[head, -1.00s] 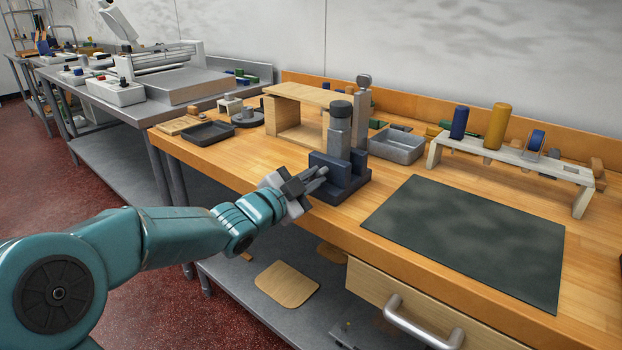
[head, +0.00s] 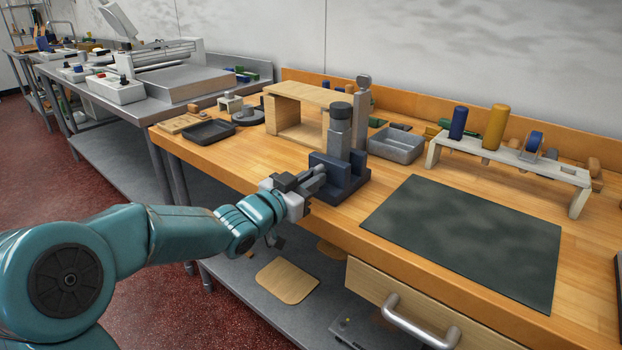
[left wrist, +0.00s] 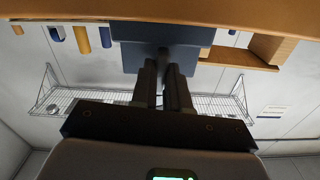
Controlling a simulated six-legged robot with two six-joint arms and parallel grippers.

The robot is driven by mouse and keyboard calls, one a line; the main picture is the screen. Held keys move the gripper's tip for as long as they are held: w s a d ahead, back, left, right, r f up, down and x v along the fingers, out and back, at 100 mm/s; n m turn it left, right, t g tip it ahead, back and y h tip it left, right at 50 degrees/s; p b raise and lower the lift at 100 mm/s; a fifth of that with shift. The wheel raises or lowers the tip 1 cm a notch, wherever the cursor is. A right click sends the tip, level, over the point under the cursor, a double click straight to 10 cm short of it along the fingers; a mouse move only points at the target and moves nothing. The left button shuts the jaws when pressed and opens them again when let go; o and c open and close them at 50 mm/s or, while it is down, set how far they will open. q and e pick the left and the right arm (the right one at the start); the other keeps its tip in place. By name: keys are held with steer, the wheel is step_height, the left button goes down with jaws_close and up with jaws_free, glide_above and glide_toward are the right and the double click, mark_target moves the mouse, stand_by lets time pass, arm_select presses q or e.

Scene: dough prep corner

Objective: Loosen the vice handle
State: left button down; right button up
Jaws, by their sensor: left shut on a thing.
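The dark blue vice (head: 345,185) stands at the front edge of the wooden bench, with a grey cylinder with a dark top (head: 340,128) upright at it. My left gripper (head: 320,172) reaches the vice's front from the left. It is shut on the vice handle, which is mostly hidden by the fingers. In the left wrist view, which looks upside down, the fingers (left wrist: 164,70) converge just in front of the blue vice body (left wrist: 190,35). My right gripper is in neither view.
A dark mat (head: 465,240) lies to the right of the vice. A grey bin (head: 396,146) and a wooden open box (head: 300,130) stand behind it. A pale rack (head: 510,160) holds cylinders at the back right. A drawer handle (head: 420,325) juts out below the bench.

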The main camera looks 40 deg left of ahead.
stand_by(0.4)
arm_select(q)
steer(key=c, duration=1.4)
jaws_free()
steer(key=shift+s, duration=0.1)
steer(key=s+a, duration=0.1)
steer(key=s, duration=1.5)
steer(key=shift+p, duration=0.45)
steer(key=shift+a, duration=0.1)
